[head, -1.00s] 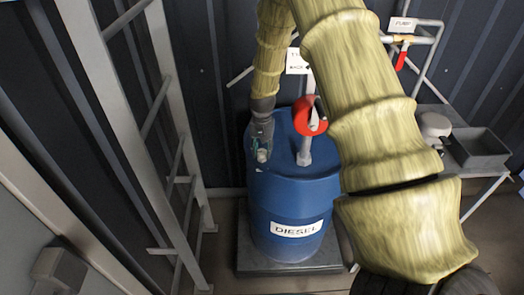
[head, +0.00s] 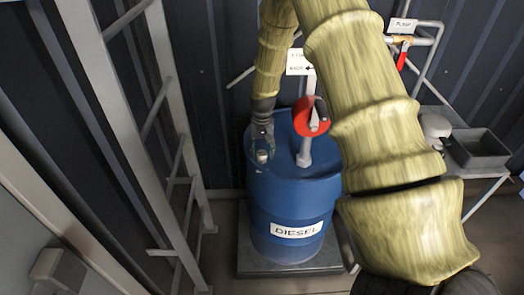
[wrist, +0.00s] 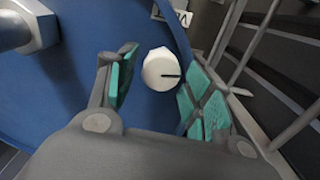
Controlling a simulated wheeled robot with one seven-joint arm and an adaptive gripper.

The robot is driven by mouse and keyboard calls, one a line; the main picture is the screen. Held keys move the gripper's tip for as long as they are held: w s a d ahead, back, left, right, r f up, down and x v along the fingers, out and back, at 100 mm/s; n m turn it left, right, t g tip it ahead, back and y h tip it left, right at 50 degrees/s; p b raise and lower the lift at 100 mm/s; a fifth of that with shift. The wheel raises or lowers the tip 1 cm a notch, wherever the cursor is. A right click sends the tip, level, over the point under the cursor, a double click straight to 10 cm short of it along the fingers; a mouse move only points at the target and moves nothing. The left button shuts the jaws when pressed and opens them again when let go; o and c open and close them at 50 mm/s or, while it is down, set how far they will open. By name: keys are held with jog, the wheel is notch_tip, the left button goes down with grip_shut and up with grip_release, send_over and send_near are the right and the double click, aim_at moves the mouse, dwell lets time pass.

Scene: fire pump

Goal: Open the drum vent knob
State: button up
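The blue diesel drum (head: 290,205) stands upright with a white label on its side. The drum vent knob (head: 262,156) is a small white cap on the drum top, at the left in the head view. In the wrist view the knob (wrist: 161,70) is round and white with a dark line from its middle toward the right. My gripper (head: 262,140) points down at the knob. In the wrist view its teal-padded fingers (wrist: 158,88) are apart, one on each side of the knob. Gaps show between the knob and the pads, so it is not held.
A red and grey hand pump (head: 312,118) rises from the drum top, right of my gripper. A ladder (head: 165,130) stands left of the drum. A bench with a grey tray (head: 480,148) is at the right. The drum sits on a low platform (head: 290,262).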

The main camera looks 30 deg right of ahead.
aim_at(262, 152)
jog(key=shift+a, duration=0.1)
notch_tip(262, 152, up, 12)
dwell(0.8)
dwell(0.4)
